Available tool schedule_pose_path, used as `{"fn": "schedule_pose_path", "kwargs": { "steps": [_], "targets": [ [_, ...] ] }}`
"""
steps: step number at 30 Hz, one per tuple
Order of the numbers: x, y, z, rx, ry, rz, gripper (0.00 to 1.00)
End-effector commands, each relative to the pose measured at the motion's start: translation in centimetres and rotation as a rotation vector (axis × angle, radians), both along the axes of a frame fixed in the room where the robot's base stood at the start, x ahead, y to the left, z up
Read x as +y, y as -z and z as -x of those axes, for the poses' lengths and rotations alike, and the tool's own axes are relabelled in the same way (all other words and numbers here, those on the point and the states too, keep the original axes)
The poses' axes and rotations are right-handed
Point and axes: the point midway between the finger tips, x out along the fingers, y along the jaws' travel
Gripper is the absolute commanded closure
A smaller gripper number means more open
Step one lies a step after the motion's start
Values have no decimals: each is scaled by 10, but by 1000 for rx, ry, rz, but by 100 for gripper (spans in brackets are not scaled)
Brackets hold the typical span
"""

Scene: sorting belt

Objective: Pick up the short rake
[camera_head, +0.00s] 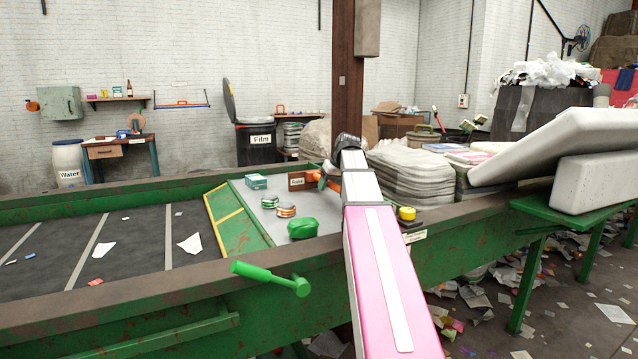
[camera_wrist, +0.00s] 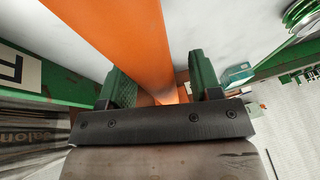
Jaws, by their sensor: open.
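An orange bar, which looks like the rake's handle (camera_wrist: 128,38), runs between the two green fingers of my gripper (camera_wrist: 163,82) in the wrist view. The fingers are apart, and a gap shows beside the bar on the right. In the head view my gripper (camera_head: 328,177) is at the far right end of the sorting surface, beside a small brown holder labelled "Rake" (camera_head: 297,182). A bit of orange shows there, mostly hidden by my arm. The rake's head cannot be made out.
On the grey sorting surface (camera_head: 270,225) lie a green lump (camera_head: 303,228), several round lids (camera_head: 286,208) and a teal box (camera_head: 256,182). A yellow button (camera_head: 407,213) stands right of my arm.

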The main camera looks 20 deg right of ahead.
Motion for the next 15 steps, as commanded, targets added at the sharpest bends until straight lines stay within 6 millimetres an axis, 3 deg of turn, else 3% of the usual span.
{"fn": "schedule_pose_path", "kwargs": {
  "steps": [3,8,15],
  "targets": [
    [0,0,0,0,0,0,42],
    [0,-1,0,0,0,0,94],
    [0,-1,0,-1,0,0,95]
  ]
}}
